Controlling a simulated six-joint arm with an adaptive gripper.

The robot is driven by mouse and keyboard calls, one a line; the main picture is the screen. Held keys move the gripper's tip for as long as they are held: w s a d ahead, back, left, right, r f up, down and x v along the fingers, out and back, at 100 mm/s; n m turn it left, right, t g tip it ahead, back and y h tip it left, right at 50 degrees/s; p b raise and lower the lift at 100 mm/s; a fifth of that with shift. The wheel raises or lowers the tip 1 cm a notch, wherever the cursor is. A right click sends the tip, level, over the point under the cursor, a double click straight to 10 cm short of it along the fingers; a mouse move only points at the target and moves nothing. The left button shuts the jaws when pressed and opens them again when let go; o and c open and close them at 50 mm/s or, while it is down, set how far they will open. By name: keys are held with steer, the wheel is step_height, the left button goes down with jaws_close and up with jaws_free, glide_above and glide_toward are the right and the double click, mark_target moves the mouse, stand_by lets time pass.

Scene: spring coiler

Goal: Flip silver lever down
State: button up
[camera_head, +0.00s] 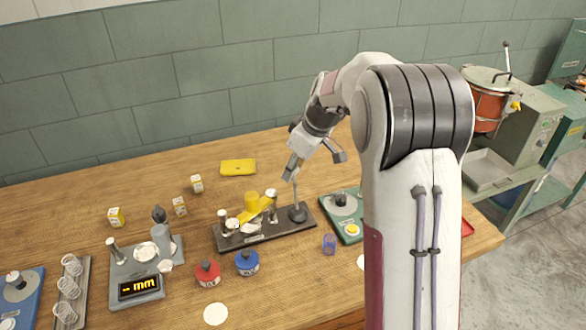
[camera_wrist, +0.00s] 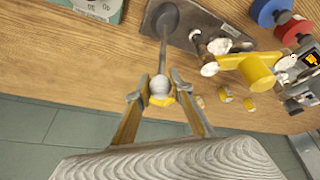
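The silver lever (camera_head: 296,194) is a thin rod standing up from a round dark pivot (camera_head: 298,212) at the right end of the coiler's dark base plate (camera_head: 228,243). In the wrist view its rod (camera_wrist: 163,53) rises towards me and ends in a pale round knob (camera_wrist: 160,86). My gripper (camera_head: 316,161) is above the pivot, at the lever's top. In the wrist view my gripper (camera_wrist: 160,88) is open, with one finger on each side of the knob and gaps beside it. Whether a fingertip touches the knob is unclear.
A yellow crank-like part (camera_head: 254,207) and silver posts stand on the plate left of the lever. A green device (camera_head: 350,232) is close on the right, partly behind my arm. Red (camera_head: 208,274) and blue (camera_head: 247,263) knobs and a display unit (camera_head: 138,287) are left.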

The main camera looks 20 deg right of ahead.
jaws_close()
steer(key=shift+s, duration=0.15)
steer(key=shift+s+a+r+t, duration=0.15)
steer(key=shift+s+t, duration=0.35)
steer(key=shift+t, duration=0.05)
steer(key=shift+s+a+r+t, duration=0.1)
steer(key=shift+s+r+t, duration=0.05)
steer(key=shift+s+t, duration=0.7)
steer(key=shift+s, duration=0.25)
steer(key=o, duration=1)
jaws_free()
steer(key=shift+d, duration=0.1)
steer(key=shift+d, duration=0.1)
